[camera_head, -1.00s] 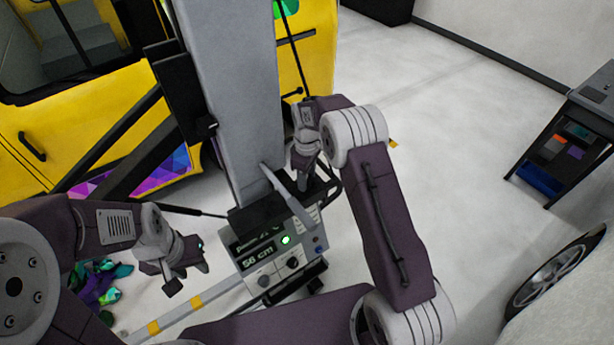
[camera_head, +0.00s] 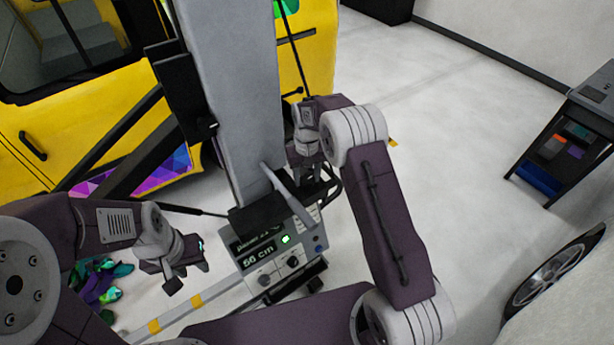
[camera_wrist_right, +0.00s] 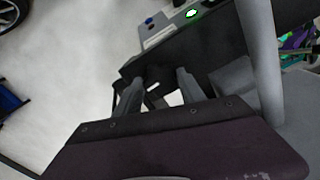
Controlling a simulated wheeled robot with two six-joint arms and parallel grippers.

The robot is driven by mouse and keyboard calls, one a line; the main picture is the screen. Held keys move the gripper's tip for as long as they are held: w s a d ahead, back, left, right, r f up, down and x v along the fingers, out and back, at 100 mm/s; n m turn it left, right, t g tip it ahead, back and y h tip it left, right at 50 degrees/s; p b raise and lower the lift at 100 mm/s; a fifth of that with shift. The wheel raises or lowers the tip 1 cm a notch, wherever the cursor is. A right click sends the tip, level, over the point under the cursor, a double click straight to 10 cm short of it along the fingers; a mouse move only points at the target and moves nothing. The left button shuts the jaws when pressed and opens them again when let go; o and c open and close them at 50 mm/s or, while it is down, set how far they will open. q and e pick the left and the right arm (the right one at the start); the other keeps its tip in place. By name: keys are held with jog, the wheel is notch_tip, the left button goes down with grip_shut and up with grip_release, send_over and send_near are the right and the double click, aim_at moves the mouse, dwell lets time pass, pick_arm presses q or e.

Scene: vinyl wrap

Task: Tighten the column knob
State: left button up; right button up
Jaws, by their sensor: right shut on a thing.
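The grey column (camera_head: 240,120) rises from a control box (camera_head: 280,245) that reads 56 cm and has a green light. My right gripper (camera_head: 318,188) is low at the column's right side, its fingers mostly hidden by its wrist and the box. In the right wrist view, its two grey fingers (camera_wrist_right: 157,88) sit apart against a dark part beside the column. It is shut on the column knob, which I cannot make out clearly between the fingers. My left gripper (camera_head: 190,278) is open and empty, left of the control box.
A yellow van (camera_head: 60,125) stands behind the column at left. Colourful crumpled wrap (camera_head: 95,285) lies on the floor at left. A grey bar (camera_head: 290,190) slants across the column's base. A cart (camera_head: 560,140) and a car wheel (camera_head: 550,280) stand at right, with clear floor between.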

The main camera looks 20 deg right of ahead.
aim_at(307, 179)
jog(key=shift+w+r+m, duration=0.25)
jog(key=shift+m, duration=0.35)
jog(key=o, duration=1.2)
jog(key=shift+o, duration=0.8)
jog(key=shift+s+f, duration=0.1)
jog(key=shift+f, duration=0.05)
jog(key=shift+r, duration=0.35)
notch_tip(307, 179, up, 8)
jog(key=b, duration=0.2)
jog(key=shift+r, duration=0.2)
